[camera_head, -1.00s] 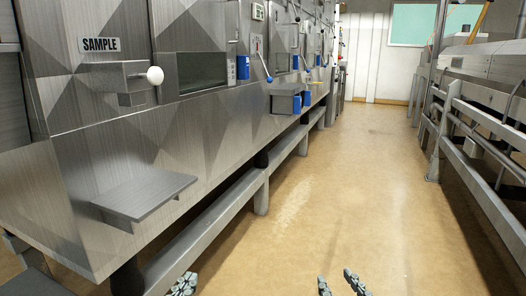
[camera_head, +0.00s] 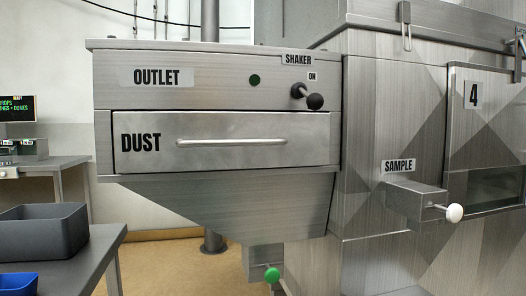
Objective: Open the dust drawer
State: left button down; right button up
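The dust drawer (camera_head: 225,160) is a wide grey metal front marked DUST, with a long horizontal bar handle (camera_head: 232,142). It sits flush in the hopper housing and looks shut. Above it is the OUTLET panel (camera_head: 205,80). Neither of my grippers shows in the head view now.
A black SHAKER lever knob (camera_head: 315,101) sticks out above the drawer's right end. A SAMPLE box with a white knob (camera_head: 454,213) juts out at the right. A table (camera_head: 95,262) with a dark bin (camera_head: 40,232) stands at lower left. A green knob (camera_head: 271,274) hangs below the hopper.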

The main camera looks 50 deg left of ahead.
aim_at(144, 141)
jog(key=k+u, duration=0.1)
jog(key=u, duration=1.65)
